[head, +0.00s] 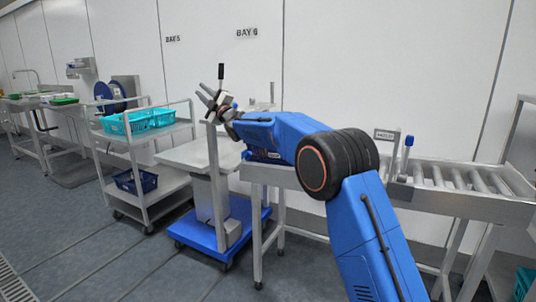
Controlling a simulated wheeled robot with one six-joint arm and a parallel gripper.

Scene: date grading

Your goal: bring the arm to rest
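My blue arm reaches from the lower right up to the middle of the head view and then bends left. My gripper (206,94) is at its left end, raised in the air in front of the wall. Its grey fingers point up and left and look spread apart, with nothing seen between them. An upright black-handled piece (221,72) shows right beside the fingers; I cannot tell whether it touches them. The gripper appears above the platform scale's post (213,165).
A blue wheeled base (200,235) carries the scale. Left is a steel cart (160,185) with turquoise baskets (125,123) and a dark blue basket (135,181). A roller conveyor (450,202) runs right, behind my arm. A sink counter stands far left. Floor at front left is clear.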

